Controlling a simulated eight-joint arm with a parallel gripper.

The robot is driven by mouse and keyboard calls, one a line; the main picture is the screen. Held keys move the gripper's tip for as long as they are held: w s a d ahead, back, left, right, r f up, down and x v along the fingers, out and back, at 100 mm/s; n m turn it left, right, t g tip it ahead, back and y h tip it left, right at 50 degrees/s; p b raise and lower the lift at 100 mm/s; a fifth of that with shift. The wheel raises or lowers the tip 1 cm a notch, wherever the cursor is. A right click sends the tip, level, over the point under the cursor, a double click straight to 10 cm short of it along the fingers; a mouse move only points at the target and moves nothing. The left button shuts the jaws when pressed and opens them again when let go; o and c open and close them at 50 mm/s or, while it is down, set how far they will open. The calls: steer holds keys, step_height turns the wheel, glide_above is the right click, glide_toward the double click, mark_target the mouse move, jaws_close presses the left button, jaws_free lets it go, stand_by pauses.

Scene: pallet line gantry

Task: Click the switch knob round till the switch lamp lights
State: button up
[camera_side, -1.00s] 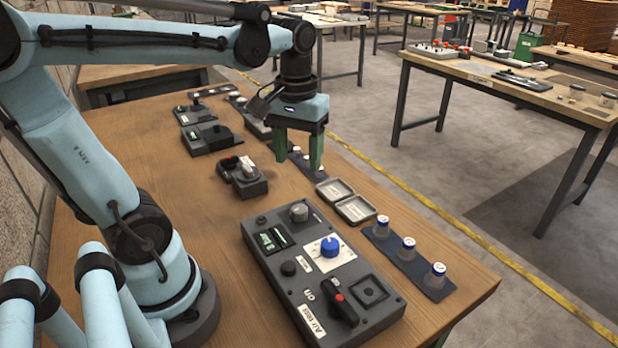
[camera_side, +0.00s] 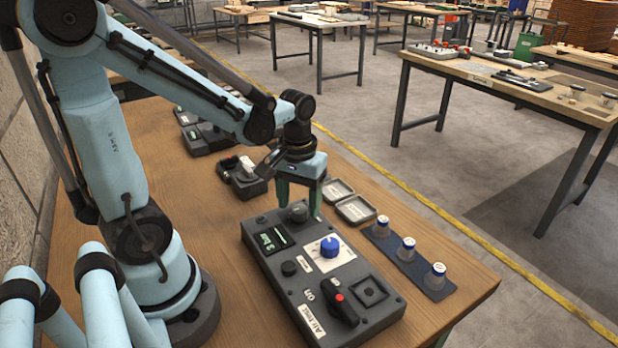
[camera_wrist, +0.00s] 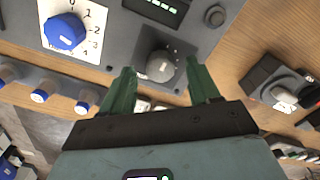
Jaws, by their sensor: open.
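The grey panel box (camera_side: 290,290) lies on the wooden table. At its far end is a round grey knob (camera_side: 298,211), with small marks around it in the wrist view (camera_wrist: 161,66). A blue knob (camera_side: 330,247) stands on a white plate numbered from 0. My gripper (camera_side: 299,204) is open, fingers pointing down, above the grey knob. In the wrist view the open fingers (camera_wrist: 160,76) lie on either side of it; contact cannot be told. A dark window with green-white markings (camera_side: 272,238) sits beside the knobs. I cannot tell which small part is the switch lamp.
Bare table lies at the front right.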

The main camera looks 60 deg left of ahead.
steer(key=shift+f, duration=0.6)
steer(key=c, duration=1)
steer(key=shift+c, duration=0.2)
steer(key=shift+m, duration=2.9)
steer(key=o, duration=1)
